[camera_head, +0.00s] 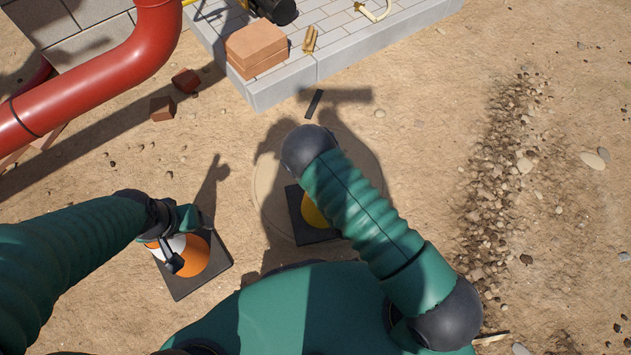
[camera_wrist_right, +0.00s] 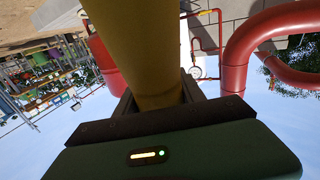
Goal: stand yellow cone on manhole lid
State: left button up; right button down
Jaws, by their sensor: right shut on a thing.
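The yellow cone (camera_head: 313,212) with its square black base shows in the head view, partly hidden under my right arm. Its base overlaps the round, sand-coloured manhole lid (camera_head: 268,184); I cannot tell whether it rests on it or hangs just above. In the right wrist view my right gripper (camera_wrist_right: 157,98) is shut on the yellow cone (camera_wrist_right: 140,45); my arm hides this gripper in the head view. My left gripper (camera_head: 173,243) is at an orange and white cone (camera_head: 205,258) on a black base, left of the lid. Its finger gap is unclear.
Bricks (camera_head: 257,45) are stacked on a paved slab (camera_head: 290,82) beyond the lid. A red pipe (camera_head: 90,85) bends at the upper left, with loose bricks (camera_head: 172,95) nearby. Gravel (camera_head: 495,180) lies to the right. Open sand lies between lid and gravel.

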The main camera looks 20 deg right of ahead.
jog(key=w+d+f+b, duration=0.1)
jog(key=w+b, duration=0.3)
jog(key=w, duration=0.4)
jog(key=w+d+f+b, duration=0.2)
jog(key=w+f+b, duration=0.1)
jog(key=w+b, duration=0.2)
jog(key=w, duration=0.2)
jog(key=shift+w+f, duration=0.35)
jog(key=shift+w, duration=0.05)
jog(key=c, duration=0.7)
grip_release()
jog(key=shift+s+d+f, duration=0.1)
jog(key=shift+f, duration=0.1)
